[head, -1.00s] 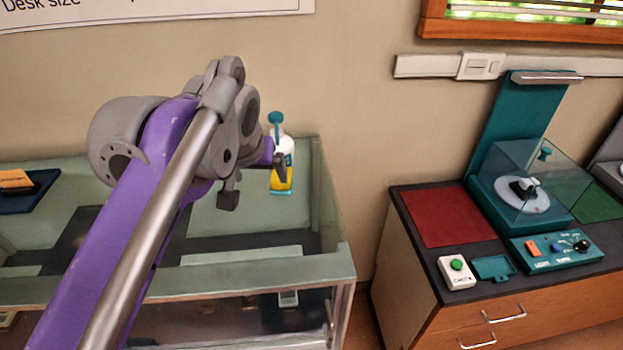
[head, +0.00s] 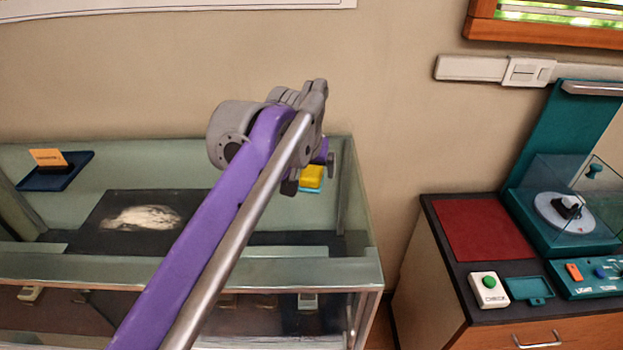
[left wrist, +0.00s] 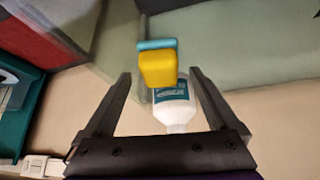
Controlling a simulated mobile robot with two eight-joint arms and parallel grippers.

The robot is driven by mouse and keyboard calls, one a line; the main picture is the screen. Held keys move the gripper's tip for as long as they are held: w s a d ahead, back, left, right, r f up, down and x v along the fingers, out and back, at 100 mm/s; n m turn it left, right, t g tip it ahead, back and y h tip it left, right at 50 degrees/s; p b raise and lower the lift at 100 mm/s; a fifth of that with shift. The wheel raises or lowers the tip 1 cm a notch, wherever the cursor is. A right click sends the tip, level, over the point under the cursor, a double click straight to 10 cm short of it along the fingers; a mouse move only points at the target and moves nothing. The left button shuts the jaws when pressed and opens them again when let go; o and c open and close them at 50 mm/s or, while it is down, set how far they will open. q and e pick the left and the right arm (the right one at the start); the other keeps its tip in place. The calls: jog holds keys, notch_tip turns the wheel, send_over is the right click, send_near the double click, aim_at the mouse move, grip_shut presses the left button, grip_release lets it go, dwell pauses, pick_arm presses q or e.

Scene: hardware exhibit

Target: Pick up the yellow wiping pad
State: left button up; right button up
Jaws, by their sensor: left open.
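The yellow wiping pad (head: 312,173) shows beside my left gripper in the head view, with a teal strip along its lower edge. In the left wrist view the yellow pad (left wrist: 158,70) sits between the two fingertips, with the teal strip at its top. My left gripper (left wrist: 160,76) is open, one finger on each side of the pad; I cannot tell if either touches it. A white bottle (left wrist: 177,112) with a teal label is partly hidden by the pad. In the head view my arm hides the bottle. My right gripper is not in view.
A glass-walled case (head: 300,272) surrounds the area under my left arm. Inside are a dark panel (head: 95,235) with a pale patch and a blue tray (head: 45,183) with an orange card. A cabinet (head: 440,265) with a teal device stands to the right.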

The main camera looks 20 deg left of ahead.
aim_at(312, 169)
pick_arm(q)
jog(key=shift+w+f, duration=0.2)
jog(key=shift+f, duration=0.1)
jog(key=shift+c, duration=0.3)
jog(key=c, duration=1.4)
jog(key=shift+r, duration=0.1)
jog(key=shift+r, duration=0.5)
jog(key=v, duration=0.2)
jog(key=shift+r+p, duration=0.3)
jog(key=shift+r, duration=0.05)
jog(key=s, duration=0.5)
jog(key=s+d, duration=0.1)
jog(key=s, duration=1.1)
jog(key=shift+d, duration=0.15)
